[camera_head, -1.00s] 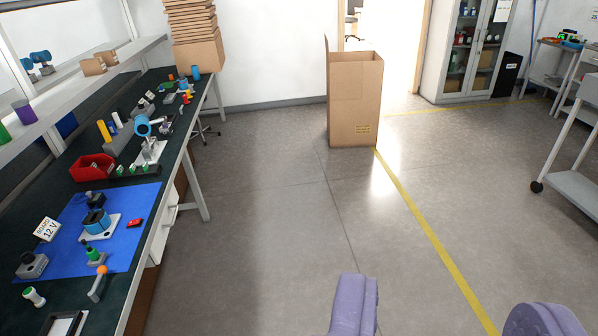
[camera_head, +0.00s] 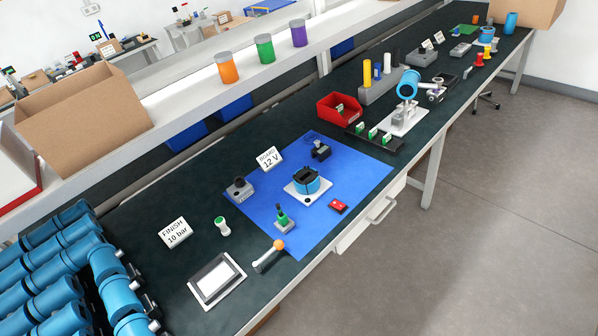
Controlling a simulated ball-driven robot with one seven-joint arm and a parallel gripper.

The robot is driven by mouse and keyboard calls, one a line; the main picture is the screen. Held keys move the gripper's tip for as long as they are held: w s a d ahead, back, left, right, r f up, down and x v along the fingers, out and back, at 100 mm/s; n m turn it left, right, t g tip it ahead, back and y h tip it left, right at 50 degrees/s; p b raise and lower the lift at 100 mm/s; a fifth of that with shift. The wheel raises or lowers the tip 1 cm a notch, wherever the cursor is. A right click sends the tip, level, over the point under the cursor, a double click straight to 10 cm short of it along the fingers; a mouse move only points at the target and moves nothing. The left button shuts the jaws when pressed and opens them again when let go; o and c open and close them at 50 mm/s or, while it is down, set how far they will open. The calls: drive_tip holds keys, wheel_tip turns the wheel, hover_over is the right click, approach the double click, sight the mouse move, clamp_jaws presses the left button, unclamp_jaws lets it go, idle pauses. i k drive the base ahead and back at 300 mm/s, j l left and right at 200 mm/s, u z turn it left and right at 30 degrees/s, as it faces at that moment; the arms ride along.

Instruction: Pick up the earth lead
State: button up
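I cannot tell for sure which thing is the earth lead. A green-topped piece (camera_head: 282,217) stands upright on a small grey block on the blue mat (camera_head: 352,161), at its near left edge. A white piece with a green end (camera_head: 222,226) lies on the dark bench just left of the mat. A blue and black round unit on a white plate (camera_head: 307,184) sits mid-mat, with a red piece (camera_head: 339,206) to its right. My gripper is not in view now.
A lever with an orange knob (camera_head: 269,256) and a framed panel (camera_head: 216,279) are at the bench's near edge. Blue transmitters (camera_head: 60,270) fill the lower left. Cards reading 12 V (camera_head: 269,158) and 10 bar (camera_head: 174,233) stand nearby. Floor (camera_head: 480,190) is clear at right.

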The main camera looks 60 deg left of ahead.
sight(282, 219)
drive_tip(key=i+u, duration=0.15)
drive_tip(key=i, duration=0.4)
drive_tip(key=i+l+u, duration=0.15)
drive_tip(key=i, duration=0.45)
drive_tip(key=i+u, duration=0.2)
drive_tip(key=u, duration=0.2)
drive_tip(key=i+u, duration=0.2)
drive_tip(key=u, duration=0.2)
drive_tip(key=i+u, duration=0.15)
drive_tip(key=u, duration=0.25)
